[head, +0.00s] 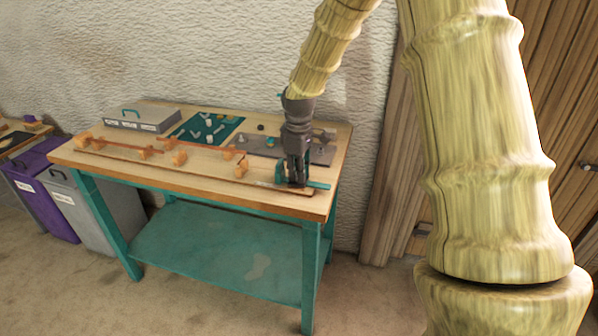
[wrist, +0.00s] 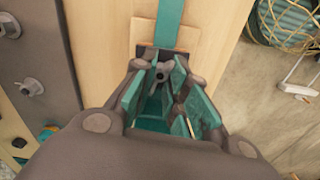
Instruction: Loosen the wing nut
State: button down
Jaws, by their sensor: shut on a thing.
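The wing nut (wrist: 159,72) is a small dark grey part with wings, seen in the wrist view between the tips of my gripper (wrist: 158,82). The teal-padded fingers are closed in on it from both sides; the exact contact is partly hidden. A teal strip (wrist: 170,22) runs away from the nut over a wooden block. In the head view my gripper (head: 295,182) points down at the right front of the workbench (head: 215,184), and the nut is hidden there. A teal bar (head: 318,185) sticks out to the right of the fingers.
A dark grey plate (wrist: 38,50) with several studs and nuts lies left of my gripper in the wrist view. Orange clamps (head: 180,158) and laths lie along the bench. A grey box (head: 142,117) and a teal tool mat (head: 205,128) stand behind. Bins (head: 90,210) are at left.

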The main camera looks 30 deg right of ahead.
dwell(0.4)
jog(key=c, duration=1.3)
grip_release()
jog(key=shift+c, duration=0.2)
notch_tip(320, 180, up, 12)
